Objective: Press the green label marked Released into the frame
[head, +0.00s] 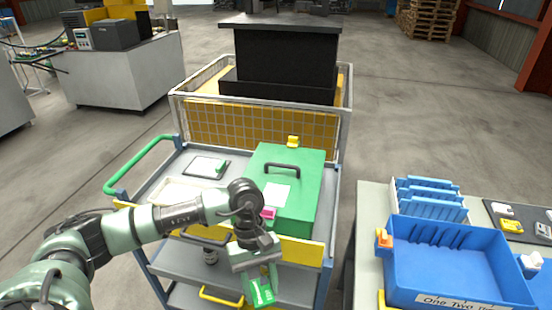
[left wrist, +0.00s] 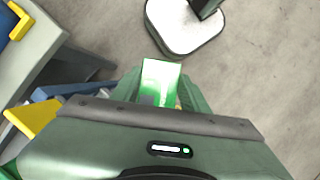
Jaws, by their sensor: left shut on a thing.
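The green label (head: 262,292) is held by my left gripper (head: 259,275), low in front of the cart's front edge. In the left wrist view the label (left wrist: 160,80) shows bright green and white at the fingertips; its wording is too small to read. The gripper is shut on it, and the label is apart from the cart. A dark-edged frame (head: 206,168) with a white face and a small green piece lies on the cart top; I cannot tell whether it is the task's frame. Another dark-edged frame (head: 206,236) shows at the cart's front, partly behind my arm.
A green box (head: 308,185) with a black handle, white sheet and pink tag stands on the cart. A yellow strip (head: 301,252) runs along its front edge. A blue bin (head: 455,265) stands on the table at right. Floor shows between cart and table.

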